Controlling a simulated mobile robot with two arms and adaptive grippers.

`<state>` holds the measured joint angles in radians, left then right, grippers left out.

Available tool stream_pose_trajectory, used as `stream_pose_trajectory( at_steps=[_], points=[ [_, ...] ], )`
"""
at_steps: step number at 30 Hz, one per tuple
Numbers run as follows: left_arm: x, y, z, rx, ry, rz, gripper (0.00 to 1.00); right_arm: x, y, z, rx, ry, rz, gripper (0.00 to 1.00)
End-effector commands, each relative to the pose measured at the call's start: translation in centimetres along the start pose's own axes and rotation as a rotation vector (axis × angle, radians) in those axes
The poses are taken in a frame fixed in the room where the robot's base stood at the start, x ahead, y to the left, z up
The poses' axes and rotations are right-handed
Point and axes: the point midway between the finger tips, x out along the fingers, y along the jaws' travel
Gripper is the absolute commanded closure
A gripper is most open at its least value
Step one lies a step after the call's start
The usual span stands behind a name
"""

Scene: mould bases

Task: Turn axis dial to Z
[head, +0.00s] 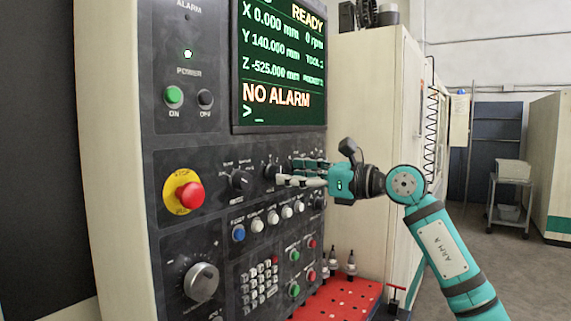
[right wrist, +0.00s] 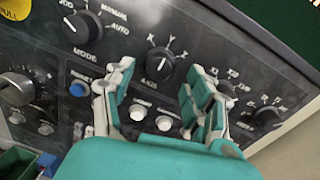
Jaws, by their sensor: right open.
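The axis dial (right wrist: 159,66) is a black round knob on the dark control panel, with the letters X, Y and Z printed around its upper side in the right wrist view. In the head view the axis dial (head: 269,172) shows just left of my right fingertips. My right gripper (head: 287,173) is open and reaches in from the right. In the right wrist view its fingers (right wrist: 161,78) stand on either side of the dial, apart from each other. I cannot tell whether they touch it. My left gripper is not in view.
The mode dial (right wrist: 84,27) is to the left, and another black knob (right wrist: 267,116) is to the right. A row of push buttons (head: 272,217) lies below. A red emergency stop (head: 190,195), handwheel (head: 201,282) and screen (head: 283,60) reading NO ALARM share the panel.

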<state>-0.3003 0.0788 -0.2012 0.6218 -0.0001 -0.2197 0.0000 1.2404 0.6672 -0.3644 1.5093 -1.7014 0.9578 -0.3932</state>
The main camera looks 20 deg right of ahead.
Motion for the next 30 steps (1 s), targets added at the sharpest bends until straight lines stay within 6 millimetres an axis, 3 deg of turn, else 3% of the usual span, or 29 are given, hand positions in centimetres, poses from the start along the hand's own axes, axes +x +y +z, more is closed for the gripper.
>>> stream_pose_trajectory(
  at_steps=[6, 16, 27, 30],
  points=[
    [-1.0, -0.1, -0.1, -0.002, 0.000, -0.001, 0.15, 2.3, 0.0, 0.1, 0.001, -0.001, 0.000, 0.45],
    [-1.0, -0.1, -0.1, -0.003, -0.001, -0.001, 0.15, 2.6, 0.0, 0.0, 0.000, -0.001, 0.000, 0.45],
    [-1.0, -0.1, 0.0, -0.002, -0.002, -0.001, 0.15, 2.6, 0.0, 0.0, 0.001, -0.001, 0.000, 0.92],
    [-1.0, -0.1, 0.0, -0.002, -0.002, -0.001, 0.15, 2.6, 0.0, 0.0, 0.001, -0.001, 0.000, 1.00]
  ],
)
